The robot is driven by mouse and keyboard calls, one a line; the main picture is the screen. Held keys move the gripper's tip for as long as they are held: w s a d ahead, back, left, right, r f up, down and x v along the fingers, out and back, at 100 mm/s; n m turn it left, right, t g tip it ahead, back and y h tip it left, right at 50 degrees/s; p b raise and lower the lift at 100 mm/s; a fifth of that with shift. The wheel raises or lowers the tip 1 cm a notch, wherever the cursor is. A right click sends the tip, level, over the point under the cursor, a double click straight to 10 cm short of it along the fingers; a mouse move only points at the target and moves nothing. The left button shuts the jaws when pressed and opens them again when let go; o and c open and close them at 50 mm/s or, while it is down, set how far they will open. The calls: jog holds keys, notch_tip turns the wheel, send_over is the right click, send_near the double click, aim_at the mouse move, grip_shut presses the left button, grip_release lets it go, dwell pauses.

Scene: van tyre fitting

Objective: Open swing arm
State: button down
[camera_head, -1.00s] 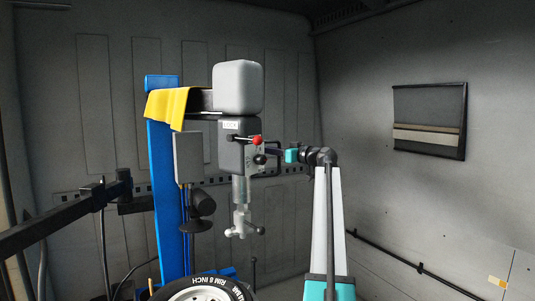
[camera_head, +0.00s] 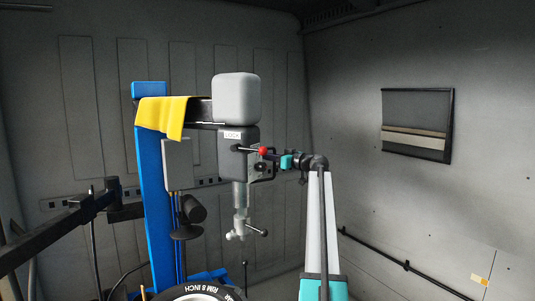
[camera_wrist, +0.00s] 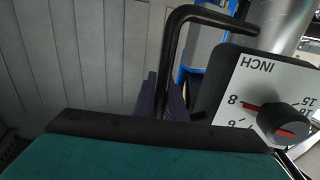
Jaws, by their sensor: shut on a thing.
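The swing arm (camera_head: 207,111) reaches from the top of the blue column (camera_head: 155,205) to a grey head (camera_head: 236,98) with a LOCK label. A red-knobbed lever (camera_head: 263,151) sticks out of the head, and a vertical shaft with a mounting tool (camera_head: 238,228) hangs below it. My gripper (camera_head: 268,162) is at the right side of the head, shut on its black handle. In the wrist view the bent black handle (camera_wrist: 174,45) runs down between my dark fingers; the teal gripper body hides their lower part.
A tyre (camera_head: 198,292) lies below the tool at the bottom edge. A yellow cloth (camera_head: 162,115) hangs over the swing arm by the column. A black arm (camera_head: 50,235) extends at left. An INCH dial (camera_wrist: 275,105) sits beside the handle. The floor right of my arm looks clear.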

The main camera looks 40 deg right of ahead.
jog(key=shift+d+r, duration=0.1)
jog(key=c, duration=1.8)
grip_release()
jog(key=shift+s, duration=0.1)
jog(key=shift+s+d+b, duration=0.35)
jog(key=shift+s+b, duration=0.4)
jog(key=shift+s, duration=1.5)
jog(key=shift+s+d+b, duration=0.3)
jog(key=shift+s+b, duration=0.5)
jog(key=shift+s, duration=1.45)
jog(key=shift+s+d+b, duration=0.35)
jog(key=shift+s+b, duration=0.4)
jog(key=shift+s, duration=1.5)
